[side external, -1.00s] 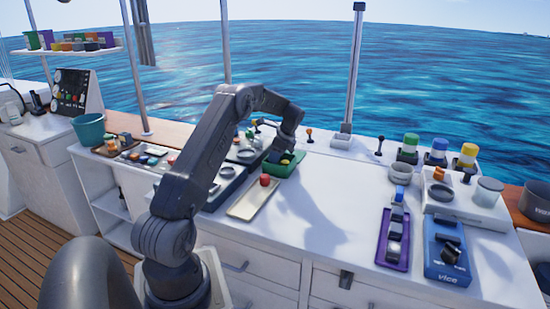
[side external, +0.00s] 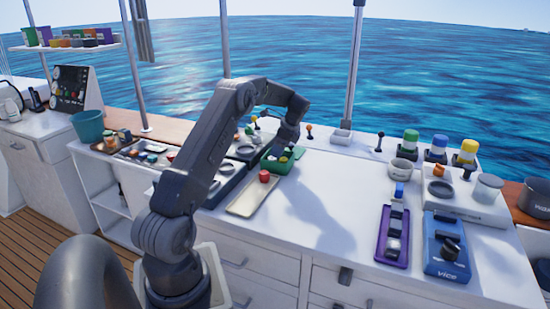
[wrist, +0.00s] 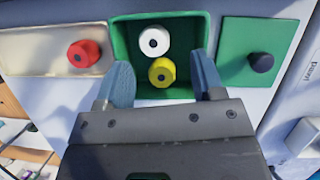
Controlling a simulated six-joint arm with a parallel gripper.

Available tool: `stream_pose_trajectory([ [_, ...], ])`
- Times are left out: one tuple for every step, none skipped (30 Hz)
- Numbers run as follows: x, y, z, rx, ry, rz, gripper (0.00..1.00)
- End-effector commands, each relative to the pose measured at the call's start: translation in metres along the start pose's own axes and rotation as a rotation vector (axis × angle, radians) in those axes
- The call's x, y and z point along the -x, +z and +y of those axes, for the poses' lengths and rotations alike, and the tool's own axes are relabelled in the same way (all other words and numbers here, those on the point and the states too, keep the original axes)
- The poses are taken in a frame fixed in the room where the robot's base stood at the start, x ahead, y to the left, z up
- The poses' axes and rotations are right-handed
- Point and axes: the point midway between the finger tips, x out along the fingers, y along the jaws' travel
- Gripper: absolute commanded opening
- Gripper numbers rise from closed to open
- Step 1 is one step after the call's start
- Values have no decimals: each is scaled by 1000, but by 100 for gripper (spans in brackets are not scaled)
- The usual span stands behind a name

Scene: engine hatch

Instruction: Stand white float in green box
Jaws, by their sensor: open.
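The white float (wrist: 154,40) is inside the green box (wrist: 122,40), its round top with a dark centre facing the wrist camera, apparently upright. A yellow float (wrist: 162,71) is beside it in the same box, on the side nearer my gripper. My gripper (wrist: 163,64) is open, with one finger on each side of the floats and nothing held between them. In the side view my gripper (side external: 282,146) is over the green box (side external: 272,166), and the floats are too small there to tell apart well.
A red float (wrist: 83,54) is on a beige tray (wrist: 35,55) left of the box. A green panel (wrist: 237,44) with a dark knob (wrist: 261,62) is to the right. A purple holder (side external: 381,250) and a blue vice (side external: 447,262) stand farther right; the counter between is clear.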

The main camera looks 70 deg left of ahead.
Motion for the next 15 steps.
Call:
stream_pose_trajectory([
  [14, 0, -1, 0, -6, 1, 62],
  [20, 0, 0, 0, -5, 1, 62],
  [28, 0, -1, 1, -6, 0, 62],
  [34, 0, -1, 1, -6, 0, 62],
  [40, 0, -1, 1, -6, 0, 62],
  [47, 0, 0, 1, -6, 1, 62],
  [52, 0, -1, 1, -6, 0, 62],
  [56, 0, -1, 1, -6, 0, 62],
  [61, 0, -1, 1, -6, 0, 62],
  [64, 0, -1, 1, -5, 0, 62],
  [67, 0, -1, 1, -5, 0, 62],
  [70, 0, 0, 1, -5, 1, 62],
  [72, 0, 0, 1, -6, 1, 62],
  [75, -1, 1, 3, -8, 3, 62],
  [81, -3, 4, 8, -14, 7, 62],
])
